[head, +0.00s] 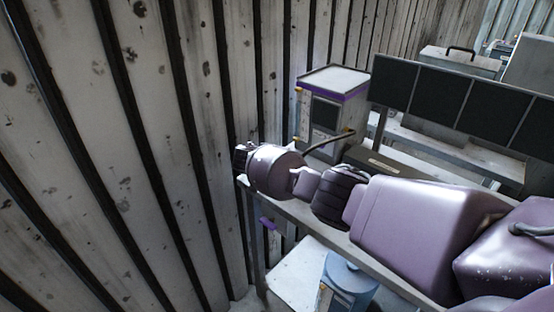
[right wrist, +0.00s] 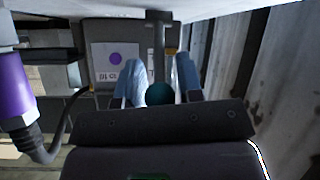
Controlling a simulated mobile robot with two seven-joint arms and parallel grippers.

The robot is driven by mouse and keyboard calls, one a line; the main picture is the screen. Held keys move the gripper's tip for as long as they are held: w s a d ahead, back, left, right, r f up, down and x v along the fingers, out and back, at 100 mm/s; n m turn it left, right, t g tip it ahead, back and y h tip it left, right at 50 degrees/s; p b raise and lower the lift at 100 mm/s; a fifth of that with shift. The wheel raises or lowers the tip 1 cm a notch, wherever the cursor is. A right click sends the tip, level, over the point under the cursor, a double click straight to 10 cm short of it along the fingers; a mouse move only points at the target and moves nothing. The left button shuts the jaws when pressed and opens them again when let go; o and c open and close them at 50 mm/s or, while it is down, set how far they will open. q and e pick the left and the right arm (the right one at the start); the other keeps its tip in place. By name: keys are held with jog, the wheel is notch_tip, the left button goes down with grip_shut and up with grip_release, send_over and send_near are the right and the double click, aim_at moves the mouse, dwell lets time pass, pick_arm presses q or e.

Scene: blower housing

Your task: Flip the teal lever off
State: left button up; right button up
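In the right wrist view, a round teal knob (right wrist: 160,94) sits low between the two pale blue fingers of my right gripper (right wrist: 160,70). The fingers stand apart, one on each side of the knob. I cannot tell whether either finger touches it. A grey bar with a crosspiece on top (right wrist: 158,38) rises behind the knob; I cannot tell how the two join. In the head view my right arm reaches in from the right, along the bench by the plank wall. The fingers and the teal lever cannot be made out there. My left gripper is not in view.
A grey box with a purple band (head: 335,85) stands on the bench behind my arm, with dark panels (head: 465,95) to its right. The plank wall (head: 130,120) is close on the left. A blue round object (head: 350,275) is below the bench.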

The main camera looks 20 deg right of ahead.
jog(key=shift+o, duration=1.4)
jog(key=shift+s+a+r, duration=0.1)
jog(key=shift+a+r, duration=0.05)
jog(key=shift+a, duration=0.1)
jog(key=p+v, duration=0.2)
jog(key=v, duration=0.8)
jog(key=shift+s+a, duration=0.1)
